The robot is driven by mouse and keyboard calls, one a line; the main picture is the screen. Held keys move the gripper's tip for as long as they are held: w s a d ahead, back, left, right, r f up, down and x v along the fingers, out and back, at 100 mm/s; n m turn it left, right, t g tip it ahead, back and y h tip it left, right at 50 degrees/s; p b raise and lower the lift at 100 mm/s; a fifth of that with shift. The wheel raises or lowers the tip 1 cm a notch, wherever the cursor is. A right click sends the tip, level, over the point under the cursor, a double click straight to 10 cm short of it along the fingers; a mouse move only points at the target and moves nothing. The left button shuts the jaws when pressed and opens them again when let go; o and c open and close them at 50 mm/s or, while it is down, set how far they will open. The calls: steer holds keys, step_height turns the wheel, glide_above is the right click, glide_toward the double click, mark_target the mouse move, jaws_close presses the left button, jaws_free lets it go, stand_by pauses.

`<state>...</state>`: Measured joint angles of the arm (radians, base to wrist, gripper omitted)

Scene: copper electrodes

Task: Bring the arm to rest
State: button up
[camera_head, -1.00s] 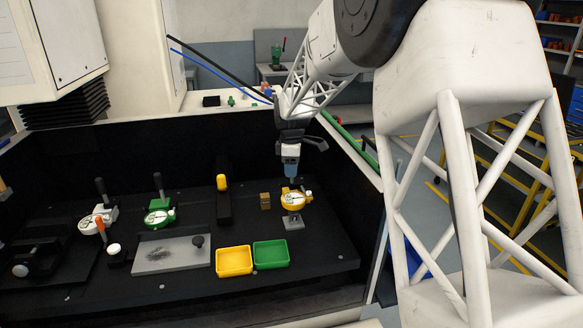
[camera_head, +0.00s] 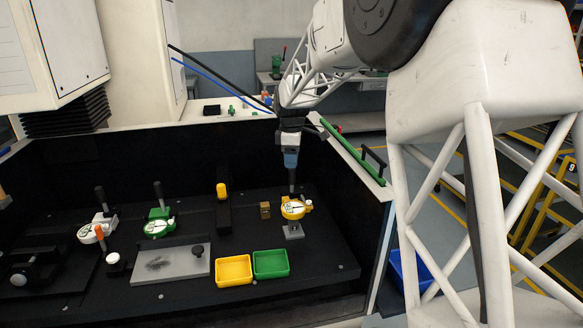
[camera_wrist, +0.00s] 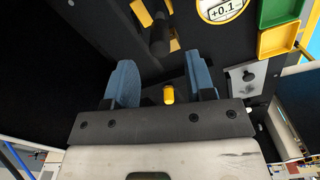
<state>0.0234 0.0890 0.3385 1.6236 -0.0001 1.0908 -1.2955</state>
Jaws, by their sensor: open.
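My gripper (camera_head: 291,166) points down over the right side of the black bench in the head view, above the yellow gauge (camera_head: 294,209). The yellow gauge has a black upright handle and sits at a small grey block. In the wrist view my two blue fingers stand wide apart around my gripper's opening (camera_wrist: 162,80), with nothing held between them. A gauge display reading +0.1 (camera_wrist: 221,9) shows at the top of that view.
A green gauge (camera_head: 159,222) and a white gauge (camera_head: 97,230) stand to the left. A yellow tray (camera_head: 234,270) and a green tray (camera_head: 271,264) lie in front, beside a grey plate (camera_head: 170,264). Dark walls (camera_head: 345,205) border the bench.

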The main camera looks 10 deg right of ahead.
steer(key=shift+r, duration=0.65)
steer(key=shift+s+r, duration=0.3)
steer(key=shift+s, duration=0.2)
steer(key=s+a+r+m+t, duration=0.15)
steer(key=s+m, duration=0.35)
steer(key=s, duration=1.3)
steer(key=s+r+m+t, duration=0.1)
steer(key=s+r+m, duration=0.35)
steer(key=s, duration=1.35)
steer(key=s+f+m, duration=0.5)
steer(key=s+f, duration=0.1)
steer(key=s, duration=0.6)
steer(key=shift+s+f, duration=0.25)
steer(key=shift+f, duration=0.05)
